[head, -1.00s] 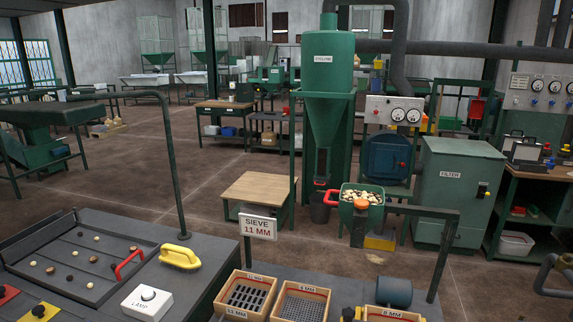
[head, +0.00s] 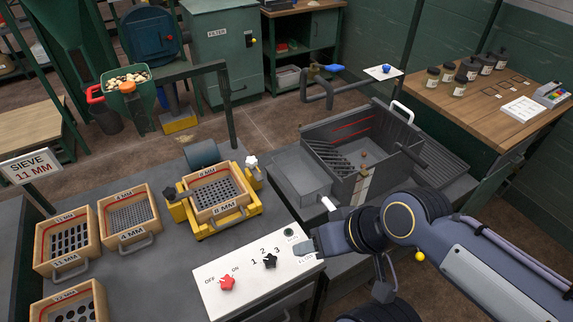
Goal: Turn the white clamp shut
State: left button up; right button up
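The white clamp (head: 251,162) is a small white star-shaped knob at the right back corner of the yellow frame (head: 246,210). This frame holds a wooden sieve (head: 207,177) marked 8 MM. A black clamp (head: 170,193) sits on the frame's left side. My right gripper (head: 306,246) is over the right end of the white control panel (head: 222,284), in front and to the right of the white clamp and apart from it. Its fingers are small and partly hidden, so I cannot tell if they are open. My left gripper is not in view.
The panel carries a red knob (head: 227,283) and a black knob (head: 270,261). Several other sieves lie at the left, including a 4 MM sieve (head: 130,214). A grey trough (head: 363,150) with a white handle (head: 328,203) stands right of the yellow frame. A sign (head: 30,167) stands at far left.

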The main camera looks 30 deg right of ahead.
aim_at(252, 162)
jog(key=z, duration=0.7)
jog(key=k, duration=0.1)
jog(key=k+u, duration=0.2)
jog(key=u, duration=0.15)
jog(key=k+u, duration=0.15)
jog(key=u, duration=0.15)
jog(key=k+j+u, duration=0.2)
jog(key=u, duration=0.15)
jog(key=l+u, duration=0.35)
jog(key=l, duration=0.15)
jog(key=k+l+u, duration=0.1)
jog(key=l+u, duration=0.3)
jog(key=k+l+u, duration=0.15)
jog(key=l+u, duration=0.2)
jog(key=l, duration=0.2)
jog(key=i+l, duration=0.25)
jog(key=l, duration=0.25)
